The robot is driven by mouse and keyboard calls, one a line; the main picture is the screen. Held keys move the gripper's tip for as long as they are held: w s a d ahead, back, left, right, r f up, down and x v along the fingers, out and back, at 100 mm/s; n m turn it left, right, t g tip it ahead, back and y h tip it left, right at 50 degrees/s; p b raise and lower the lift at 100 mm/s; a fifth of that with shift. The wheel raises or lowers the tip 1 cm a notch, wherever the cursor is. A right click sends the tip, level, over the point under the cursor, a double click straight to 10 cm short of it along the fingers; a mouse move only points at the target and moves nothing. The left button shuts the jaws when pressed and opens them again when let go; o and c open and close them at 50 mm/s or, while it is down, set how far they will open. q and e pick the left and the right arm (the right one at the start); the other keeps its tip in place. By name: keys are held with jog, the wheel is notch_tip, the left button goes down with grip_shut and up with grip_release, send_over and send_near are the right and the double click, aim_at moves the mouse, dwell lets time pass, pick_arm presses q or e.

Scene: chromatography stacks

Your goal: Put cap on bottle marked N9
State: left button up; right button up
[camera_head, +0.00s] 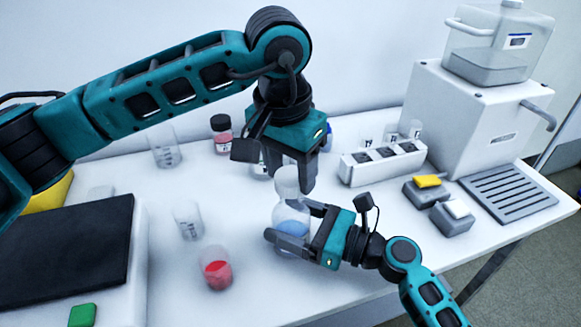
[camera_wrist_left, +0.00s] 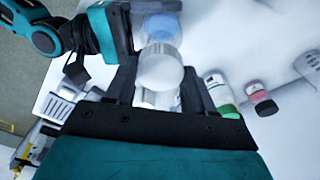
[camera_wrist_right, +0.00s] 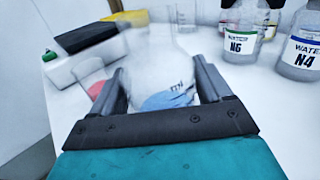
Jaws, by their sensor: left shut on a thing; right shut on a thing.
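My right gripper (camera_head: 297,228) is shut on a clear bottle with blue liquid (camera_head: 291,215). The bottle stands upright in the middle of the table, and the fingers hold its sides. It also fills the gap between the fingers in the right wrist view (camera_wrist_right: 158,68); its label is not readable. My left gripper (camera_head: 286,176) points down over the bottle's top, shut on a pale, see-through cap (camera_head: 287,184). The cap shows as a whitish round piece in the left wrist view (camera_wrist_left: 160,70). I cannot tell whether the cap touches the bottle's neck.
Bottles marked N6 (camera_wrist_right: 240,35) and N4 (camera_wrist_right: 300,48) stand nearby. A beaker with red liquid (camera_head: 215,270) and an empty beaker (camera_head: 187,220) are left of the bottle. A white rack (camera_head: 383,164) and a large white machine (camera_head: 470,120) stand to the right.

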pick_arm(q)
jog(key=shift+f, duration=0.35)
jog(key=shift+f, duration=0.1)
jog(key=shift+f, duration=0.8)
jog(key=shift+f, duration=0.55)
pick_arm(e)
grip_shut()
pick_arm(q)
jog(key=m, duration=0.3)
jog(key=o, duration=1)
